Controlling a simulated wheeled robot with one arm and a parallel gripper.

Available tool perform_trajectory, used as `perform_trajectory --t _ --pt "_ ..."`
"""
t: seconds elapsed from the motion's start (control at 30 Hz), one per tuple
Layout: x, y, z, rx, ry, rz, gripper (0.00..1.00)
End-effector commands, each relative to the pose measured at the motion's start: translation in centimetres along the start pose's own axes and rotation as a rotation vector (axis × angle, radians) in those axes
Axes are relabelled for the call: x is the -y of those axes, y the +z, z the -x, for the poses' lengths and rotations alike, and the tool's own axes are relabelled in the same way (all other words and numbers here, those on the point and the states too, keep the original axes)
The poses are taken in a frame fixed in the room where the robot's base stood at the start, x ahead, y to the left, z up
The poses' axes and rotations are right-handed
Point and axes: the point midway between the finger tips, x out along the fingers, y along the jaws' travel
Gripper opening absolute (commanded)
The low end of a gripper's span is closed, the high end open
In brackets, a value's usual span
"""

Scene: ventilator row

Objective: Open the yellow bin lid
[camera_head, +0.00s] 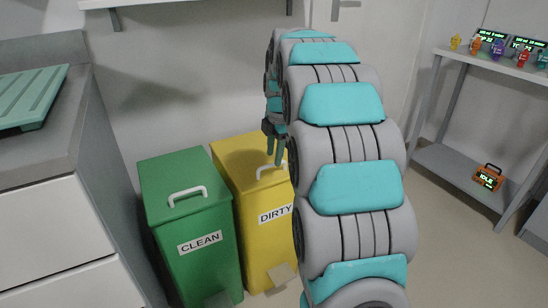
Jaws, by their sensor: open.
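The yellow bin (264,228) stands on the floor and has a "DIRTY" label on its front. Its yellow lid (236,150) is closed, with a white handle (262,172) near the front edge. My gripper (276,160) points down over the lid, with its fingertips close to the handle. The fingers look empty. I cannot tell whether they touch the handle. My arm hides the right part of the bin and lid.
A green bin (190,228) labelled "CLEAN" stands just left of the yellow one, its lid closed. A counter (50,150) with a teal tray (32,97) is at the left. A shelf unit (470,180) with small coloured items and an orange device (488,177) is at the right.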

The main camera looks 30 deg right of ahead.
Motion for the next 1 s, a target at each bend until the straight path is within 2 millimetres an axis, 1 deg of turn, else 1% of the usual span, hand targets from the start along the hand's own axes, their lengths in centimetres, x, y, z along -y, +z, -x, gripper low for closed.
perform_trajectory --t 0.03,0.1,0.2,0.43,0.83,1.0 --pt "0.0 0.0 -0.7 0.001 -0.001 0.000 0.45" --pt "-0.1 0.0 -1.4 0.001 0.000 0.000 0.45" --pt "-0.1 0.0 -2.0 0.001 0.001 0.001 0.45" --pt "-0.1 0.0 -2.2 0.001 0.002 0.001 0.45" --pt "-0.1 0.0 -2.2 0.001 0.002 0.001 0.00" --pt "-0.1 0.0 -2.2 0.001 0.002 0.000 0.00"
